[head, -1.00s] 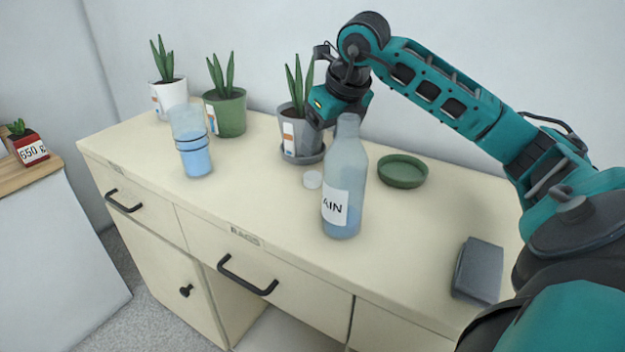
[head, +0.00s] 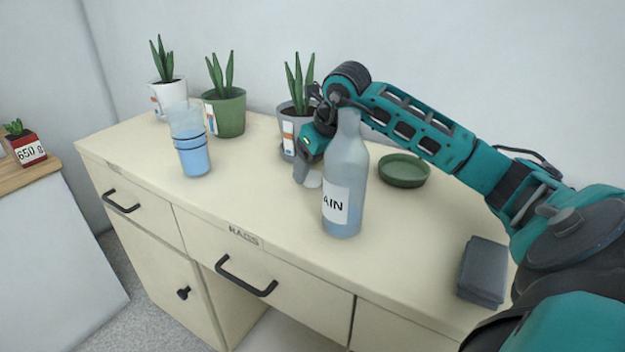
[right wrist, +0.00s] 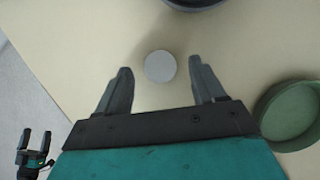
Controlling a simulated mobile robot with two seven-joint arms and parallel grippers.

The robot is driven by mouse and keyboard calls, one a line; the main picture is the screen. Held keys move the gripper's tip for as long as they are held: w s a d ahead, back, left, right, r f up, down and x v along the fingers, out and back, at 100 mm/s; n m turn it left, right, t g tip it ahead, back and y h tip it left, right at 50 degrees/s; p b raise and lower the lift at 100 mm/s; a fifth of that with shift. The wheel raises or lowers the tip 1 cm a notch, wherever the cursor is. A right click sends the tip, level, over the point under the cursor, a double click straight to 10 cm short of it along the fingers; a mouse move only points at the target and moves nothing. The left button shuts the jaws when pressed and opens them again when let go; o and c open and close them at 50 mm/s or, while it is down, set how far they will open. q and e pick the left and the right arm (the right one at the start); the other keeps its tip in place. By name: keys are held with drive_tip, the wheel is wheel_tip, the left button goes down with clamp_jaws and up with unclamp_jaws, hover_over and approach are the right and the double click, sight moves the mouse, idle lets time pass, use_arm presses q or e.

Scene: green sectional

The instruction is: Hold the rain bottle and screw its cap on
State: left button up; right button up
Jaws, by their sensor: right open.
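The rain bottle (head: 344,165) stands upright on the cabinet top, clear with blue liquid low inside and a white label reading "AIN". Its mouth is uncovered. The cap (head: 315,180), a small pale disc, lies flat on the cabinet top to the left of the bottle. My right gripper (head: 307,174) is low behind and left of the bottle, at the cap. In the right wrist view the cap (right wrist: 160,66) sits between the open fingertips of the right gripper (right wrist: 158,78), with gaps on both sides. My left gripper (right wrist: 35,140) shows small at lower left there, fingers apart and empty.
A grey potted plant (head: 288,135) stands close behind the right gripper. A green saucer (head: 403,171) is right of the bottle. A blue-filled container (head: 194,158) stands left, and a dark grey block (head: 482,270) lies at right. The front middle of the cabinet top (head: 262,205) is clear.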

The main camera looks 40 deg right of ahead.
sight(314, 176)
drive_tip(key=shift+x, duration=0.8)
drive_tip(key=c, duration=1.1)
drive_tip(key=shift+r, duration=0.15)
wheel_tip(314, 176, up, 20)
drive_tip(key=p, duration=0.5)
